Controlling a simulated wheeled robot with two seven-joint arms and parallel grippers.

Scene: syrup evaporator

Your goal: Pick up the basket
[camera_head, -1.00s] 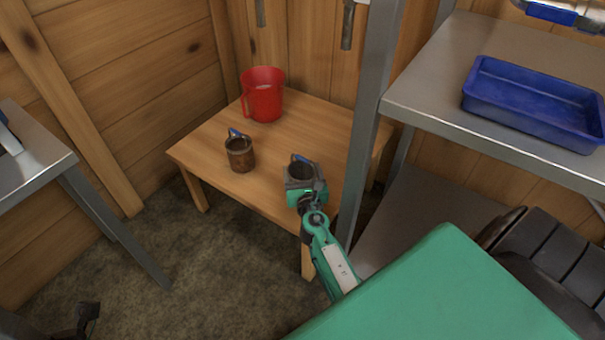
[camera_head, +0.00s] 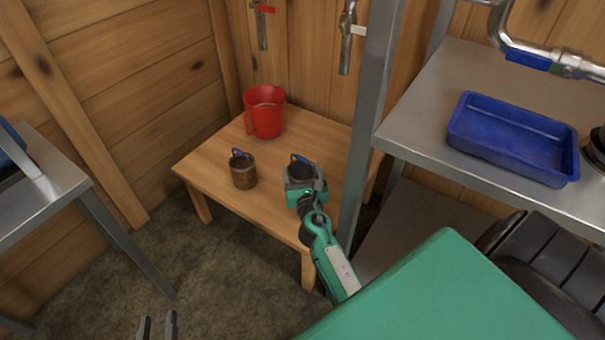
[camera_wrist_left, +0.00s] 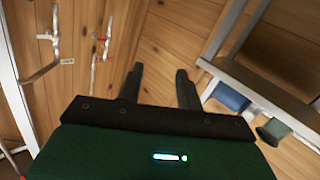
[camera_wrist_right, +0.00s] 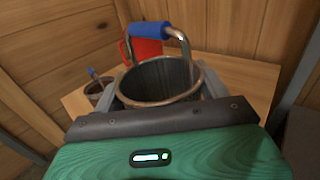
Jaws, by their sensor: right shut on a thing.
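A grey metal basket (camera_head: 301,172), like a small bucket, is at the right side of the small wooden table. Its blue-gripped bail handle is raised. It fills the middle of the right wrist view (camera_wrist_right: 160,82). My right gripper (camera_head: 304,187) is shut on it, with one finger on each side of its body. I cannot tell whether its base touches the tabletop. A second, rusty brown basket (camera_head: 243,172) with a blue handle stands on the table to the left. My left gripper (camera_head: 157,328) is open and empty at the bottom edge, away from the table.
A red jug (camera_head: 264,112) stands at the back of the wooden table (camera_head: 215,150). A steel post (camera_head: 368,130) rises close to the right of my right gripper. A blue tray (camera_head: 512,140) lies on the metal bench at right. Another metal bench (camera_head: 50,185) is at left.

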